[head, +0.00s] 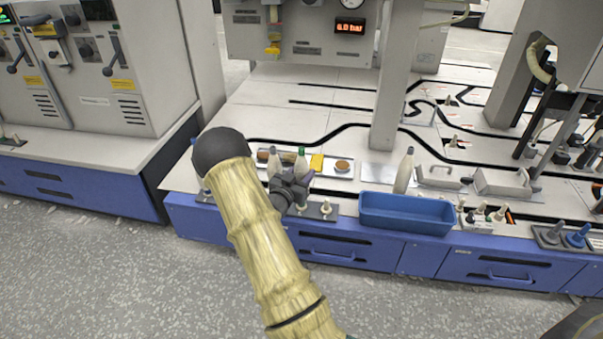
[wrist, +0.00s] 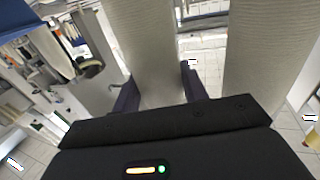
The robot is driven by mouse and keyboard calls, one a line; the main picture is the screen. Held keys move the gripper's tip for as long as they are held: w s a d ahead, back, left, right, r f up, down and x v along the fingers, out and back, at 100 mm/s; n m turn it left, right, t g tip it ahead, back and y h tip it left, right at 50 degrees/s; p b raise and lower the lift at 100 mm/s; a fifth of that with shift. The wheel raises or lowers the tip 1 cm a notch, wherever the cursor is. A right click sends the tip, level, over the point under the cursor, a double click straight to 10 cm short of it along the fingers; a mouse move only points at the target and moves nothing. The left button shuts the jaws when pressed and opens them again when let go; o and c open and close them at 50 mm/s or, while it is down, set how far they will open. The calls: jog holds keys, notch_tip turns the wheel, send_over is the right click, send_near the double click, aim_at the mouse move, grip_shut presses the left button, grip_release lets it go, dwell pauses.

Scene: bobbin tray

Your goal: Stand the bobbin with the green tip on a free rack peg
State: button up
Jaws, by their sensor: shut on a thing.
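The bobbin with the green tip (head: 301,163) stands upright just behind my gripper (head: 291,180) in the head view. My gripper is shut on a pale bobbin (wrist: 152,45), which fills the space between the fingers in the wrist view; its tip is out of that frame. By its place in the head view it is the green-tipped one. A second pale bobbin (head: 273,163) stands close to its left. The dark rack (head: 314,212) lies under and in front of my gripper. Pale pegs (head: 326,208) show bare on its right part; my arm hides its left part.
A tray with brown pieces and a yellow block (head: 317,162) lies behind the gripper. A blue bin (head: 406,213) stands to the right, with another bobbin (head: 405,170) upright behind it. A grey column (head: 388,90) rises further back.

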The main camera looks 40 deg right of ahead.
jog(key=shift+f, duration=0.2)
dwell(0.3)
jog(key=o, duration=0.7)
jog(key=shift+o, duration=0.2)
jog(key=shift+a, duration=0.1)
jog(key=v, duration=1)
jog(key=shift+a+p, duration=0.4)
jog(key=shift+p, duration=0.05)
jog(key=shift+s, duration=0.15)
dwell(0.4)
